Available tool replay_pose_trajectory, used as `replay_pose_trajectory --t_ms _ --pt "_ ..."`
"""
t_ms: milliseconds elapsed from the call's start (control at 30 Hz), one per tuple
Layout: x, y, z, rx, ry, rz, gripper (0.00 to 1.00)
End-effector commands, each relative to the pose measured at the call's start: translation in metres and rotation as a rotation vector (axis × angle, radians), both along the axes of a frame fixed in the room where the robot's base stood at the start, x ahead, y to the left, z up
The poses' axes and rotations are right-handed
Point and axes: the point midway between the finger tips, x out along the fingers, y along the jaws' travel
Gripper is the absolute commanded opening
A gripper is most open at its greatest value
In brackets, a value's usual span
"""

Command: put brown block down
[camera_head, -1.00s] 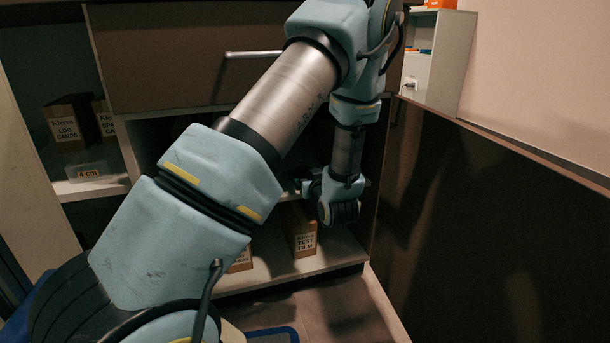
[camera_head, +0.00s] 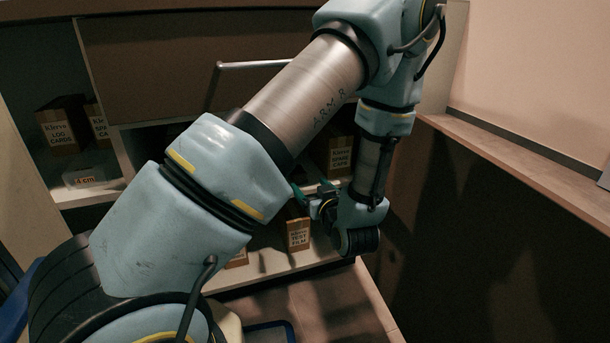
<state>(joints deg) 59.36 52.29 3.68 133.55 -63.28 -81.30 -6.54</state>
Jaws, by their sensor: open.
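My gripper (camera_head: 312,200) is at the end of my arm, just right of the picture's middle, in front of the open shelves. Its teal fingers point left toward the shelf and are apart. I see nothing held between them, though the wrist hides part of the jaw area. I cannot make out a separate brown block. A brown box labelled TEST FILM (camera_head: 298,234) stands on the lower shelf, just below and left of the gripper.
A SPARE CARDS box (camera_head: 341,158) stands on the shelf behind my forearm. A LOG CARDS box (camera_head: 62,132) and a "4 cm" label (camera_head: 84,180) are at left. A drawer handle (camera_head: 255,64) juts out above. A dark panel with a ledge (camera_head: 520,165) bounds the right.

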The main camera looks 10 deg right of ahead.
Motion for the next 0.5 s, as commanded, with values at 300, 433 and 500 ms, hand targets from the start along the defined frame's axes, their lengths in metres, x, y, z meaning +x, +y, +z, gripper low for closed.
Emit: replay_pose_trajectory --t_ms 300,433,500 --pt "-0.004 0.003 0.001 -0.020 0.040 0.004 0.84" --pt "0.016 0.014 -0.002 -0.093 0.197 0.001 0.84" --pt "0.024 0.023 -0.002 -0.140 0.316 -0.014 0.84"
